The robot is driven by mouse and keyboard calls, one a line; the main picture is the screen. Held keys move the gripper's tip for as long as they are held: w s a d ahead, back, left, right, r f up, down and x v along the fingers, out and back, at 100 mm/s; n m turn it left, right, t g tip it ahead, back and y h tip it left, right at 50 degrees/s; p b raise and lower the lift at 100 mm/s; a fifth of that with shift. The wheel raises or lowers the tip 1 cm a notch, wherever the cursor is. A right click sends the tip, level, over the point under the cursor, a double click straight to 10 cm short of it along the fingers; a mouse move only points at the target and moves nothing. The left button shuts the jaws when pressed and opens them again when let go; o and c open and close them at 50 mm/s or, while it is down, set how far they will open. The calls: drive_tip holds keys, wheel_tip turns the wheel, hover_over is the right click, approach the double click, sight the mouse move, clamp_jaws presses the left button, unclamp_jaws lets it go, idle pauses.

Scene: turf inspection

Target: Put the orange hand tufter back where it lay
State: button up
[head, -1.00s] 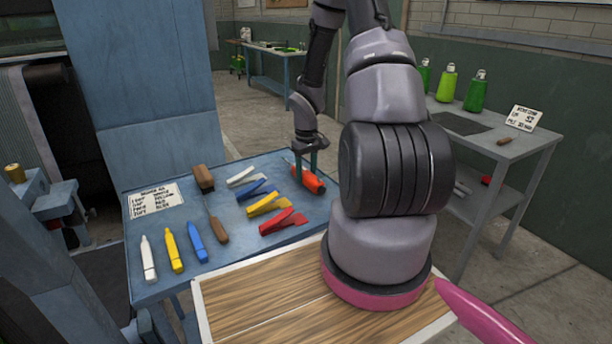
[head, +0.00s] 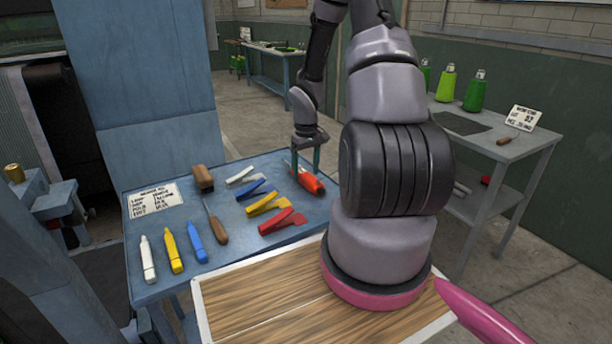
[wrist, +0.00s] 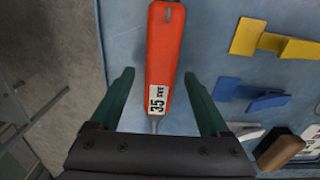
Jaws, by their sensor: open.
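The orange hand tufter (head: 308,179) lies on the blue table (head: 178,268) near its far right edge. In the wrist view the tufter (wrist: 163,62) lies lengthwise, with a white "35" label and a thin metal shaft pointing toward my gripper. My gripper (head: 306,172) is over the tufter in the head view. In the wrist view my gripper's green fingers (wrist: 160,100) are open, one on each side of the tufter's label end, with gaps to it on both sides. The shaft's tip is hidden behind the gripper body.
Red (head: 282,221), yellow (head: 266,204), blue and white clips lie left of the tufter. A wooden-handled tool (head: 217,230), a brown block (head: 203,177), several markers and a sign card (head: 155,199) share the table. A grey table (head: 500,150) stands at right.

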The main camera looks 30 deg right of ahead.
wheel_tip(320, 180, up, 11)
wheel_tip(320, 180, up, 16)
drive_tip(key=m+t, duration=0.2)
drive_tip(key=t, duration=0.1)
hover_over(306, 174)
drive_tip(key=s+a, duration=0.5)
drive_tip(key=s+a+r+m+t+y, duration=0.1)
drive_tip(key=s+a+r+t, duration=0.1)
drive_tip(key=s+a+r, duration=0.2)
drive_tip(key=s+a+r+m+t+y, duration=0.1)
drive_tip(key=s+a+r, duration=0.3)
drive_tip(key=s+r, duration=0.4)
drive_tip(key=s+m+t, duration=0.1)
drive_tip(key=s, duration=0.1)
drive_tip(key=shift+s+a, duration=0.2)
drive_tip(key=shift+s, duration=0.1)
